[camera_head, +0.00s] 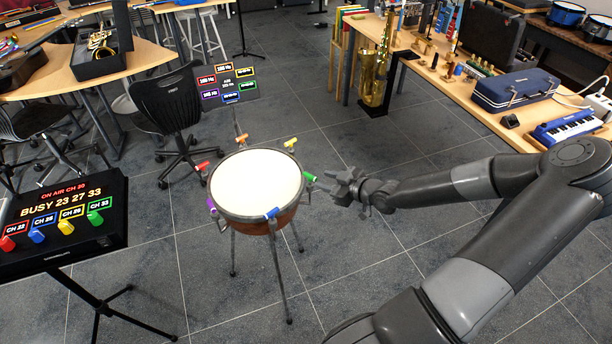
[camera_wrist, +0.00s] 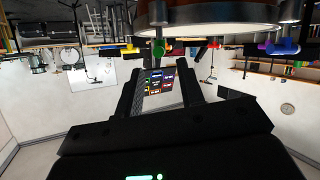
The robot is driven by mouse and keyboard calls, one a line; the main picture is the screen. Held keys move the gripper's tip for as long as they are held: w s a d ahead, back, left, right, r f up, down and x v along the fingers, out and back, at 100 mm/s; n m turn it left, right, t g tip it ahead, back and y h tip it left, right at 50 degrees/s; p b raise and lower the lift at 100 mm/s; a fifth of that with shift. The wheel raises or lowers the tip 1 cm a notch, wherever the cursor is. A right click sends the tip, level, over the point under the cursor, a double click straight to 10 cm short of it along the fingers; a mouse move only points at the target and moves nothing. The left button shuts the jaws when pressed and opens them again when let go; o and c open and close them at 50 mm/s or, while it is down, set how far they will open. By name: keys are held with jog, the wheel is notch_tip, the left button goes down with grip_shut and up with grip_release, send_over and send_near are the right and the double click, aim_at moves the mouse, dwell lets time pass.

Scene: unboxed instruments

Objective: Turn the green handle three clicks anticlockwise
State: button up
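A round drum (camera_head: 256,184) with a white head stands on legs. Colored handles sit around its rim, and the green handle (camera_head: 310,178) is on the right side. My gripper (camera_head: 332,184) is just right of the green handle, at about rim height. In the wrist view the green handle (camera_wrist: 159,48) shows just beyond and between my two fingertips (camera_wrist: 161,68). The fingers are apart with nothing held between them. Whether a fingertip touches the handle I cannot tell. A dark display (camera_head: 225,85) with colored Hz boxes stands behind the drum; its small text is unreadable.
Red (camera_head: 203,166), yellow (camera_head: 290,142), blue (camera_head: 272,213) and purple (camera_head: 211,204) handles sit on the same rim. A panel on a stand (camera_head: 62,245) at left has colored knobs, one green (camera_head: 95,217). A chair (camera_head: 170,105) is behind the drum. Floor in front is clear.

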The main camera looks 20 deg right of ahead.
aim_at(311, 177)
jog(key=x, duration=0.9)
jog(key=shift+f, duration=0.1)
jog(key=shift+c, duration=0.5)
grip_shut()
